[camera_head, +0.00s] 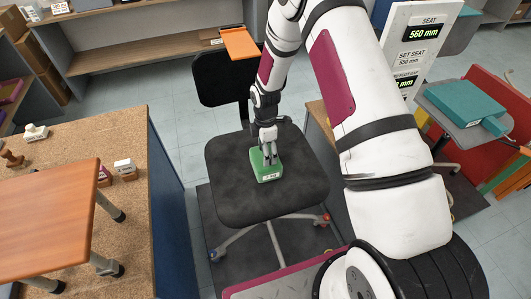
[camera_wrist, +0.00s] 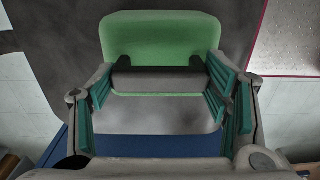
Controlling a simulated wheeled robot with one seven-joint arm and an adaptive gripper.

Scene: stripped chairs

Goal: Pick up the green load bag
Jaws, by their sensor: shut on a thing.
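The green load bag (camera_head: 267,168) is a small green block with a white label on its front. It is at the middle of the black chair seat (camera_head: 235,200); I cannot tell whether it rests on it or is just clear of it. My gripper (camera_head: 268,147) points down from above and is shut on the bag. In the wrist view the bag (camera_wrist: 160,35) fills the upper middle. A grey and dark handle bar (camera_wrist: 160,80) crosses the bag between the teal-padded fingers of my gripper (camera_wrist: 160,90).
The chair backrest (camera_head: 220,78) stands behind the seat. A cork-topped bench (camera_head: 60,140) with an orange-brown panel (camera_head: 50,220) is at left. A display board (camera_head: 412,45) reading "SEAT 560 mm" is at right. Shelving (camera_head: 150,35) lines the back.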

